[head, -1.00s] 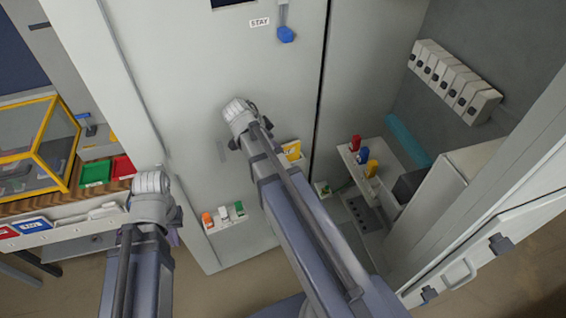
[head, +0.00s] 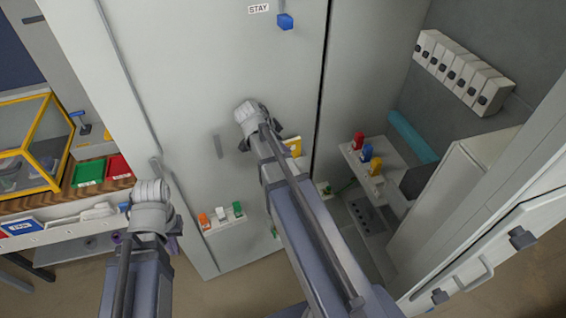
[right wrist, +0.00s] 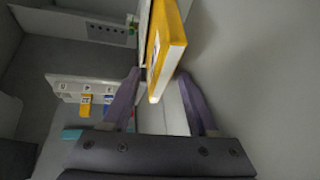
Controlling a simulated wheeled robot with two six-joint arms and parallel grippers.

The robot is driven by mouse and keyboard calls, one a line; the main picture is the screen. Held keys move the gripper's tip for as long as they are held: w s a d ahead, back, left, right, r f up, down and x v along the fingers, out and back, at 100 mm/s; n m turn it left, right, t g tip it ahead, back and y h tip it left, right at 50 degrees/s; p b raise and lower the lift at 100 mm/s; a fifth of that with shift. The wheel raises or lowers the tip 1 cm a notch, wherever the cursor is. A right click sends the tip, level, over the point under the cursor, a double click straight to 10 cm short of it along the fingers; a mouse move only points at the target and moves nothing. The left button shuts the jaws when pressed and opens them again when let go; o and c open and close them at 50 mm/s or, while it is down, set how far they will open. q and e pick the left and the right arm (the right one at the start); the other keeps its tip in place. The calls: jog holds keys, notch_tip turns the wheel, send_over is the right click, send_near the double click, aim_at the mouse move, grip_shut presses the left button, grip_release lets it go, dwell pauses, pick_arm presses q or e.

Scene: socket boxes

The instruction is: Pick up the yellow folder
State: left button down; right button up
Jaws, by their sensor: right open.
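The yellow folder (head: 295,146) stands at the cabinet front in the head view, partly hidden behind my right arm's wrist. In the right wrist view the yellow folder (right wrist: 168,42) comes down from the top. Its near edge lies between the two purple fingers in the picture. My right gripper (right wrist: 159,75) is open; I cannot tell whether either finger touches the folder. My left gripper (head: 147,241) is low at the left in the head view, in front of the shelf's end. Its wrist hides most of the fingers.
A small rack with orange, white and green items (head: 220,217) is on the cabinet's lower front. A shelf with red, blue and yellow items (head: 367,158) is to the right. A yellow-framed case (head: 42,140) and red bin (head: 118,167) stand left.

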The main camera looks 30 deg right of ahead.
jog(key=shift+c, duration=0.4)
grip_shut()
jog(key=shift+r, duration=0.15)
